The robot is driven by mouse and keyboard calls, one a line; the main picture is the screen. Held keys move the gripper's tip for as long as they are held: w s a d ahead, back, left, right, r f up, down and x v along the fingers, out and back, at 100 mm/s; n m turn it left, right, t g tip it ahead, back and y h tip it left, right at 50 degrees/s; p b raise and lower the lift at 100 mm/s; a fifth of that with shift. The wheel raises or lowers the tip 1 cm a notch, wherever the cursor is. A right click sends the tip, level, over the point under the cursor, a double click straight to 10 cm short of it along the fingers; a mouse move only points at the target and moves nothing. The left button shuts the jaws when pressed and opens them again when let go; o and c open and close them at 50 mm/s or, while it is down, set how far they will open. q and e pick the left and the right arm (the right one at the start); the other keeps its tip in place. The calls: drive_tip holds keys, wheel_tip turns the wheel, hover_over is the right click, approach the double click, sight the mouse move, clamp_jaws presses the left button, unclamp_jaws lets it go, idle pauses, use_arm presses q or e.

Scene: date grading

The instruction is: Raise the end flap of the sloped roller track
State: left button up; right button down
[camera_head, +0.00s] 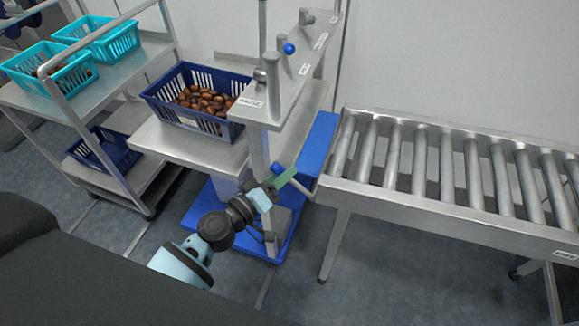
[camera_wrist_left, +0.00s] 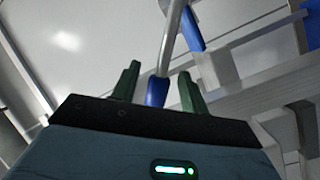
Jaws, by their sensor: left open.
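The sloped roller track (camera_head: 440,205), a steel frame with several rollers, stands on the right in the head view. At its left end is an upright blue panel (camera_head: 318,145); I cannot tell whether it is the end flap. The rod's far end is out of view. My right gripper is not in view.
A dark blue crate (camera_head: 165,97) of dates stands on a steel table (camera_head: 160,137), left of a labelled post stand (camera_head: 300,72) with a blue knob. A trolley (camera_head: 130,75) with turquoise crates is at the far left. Open floor (camera_head: 400,270) lies before the track.

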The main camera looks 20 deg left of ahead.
use_arm(q)
drive_tip(key=shift+x, duration=1.6)
clamp_jaws()
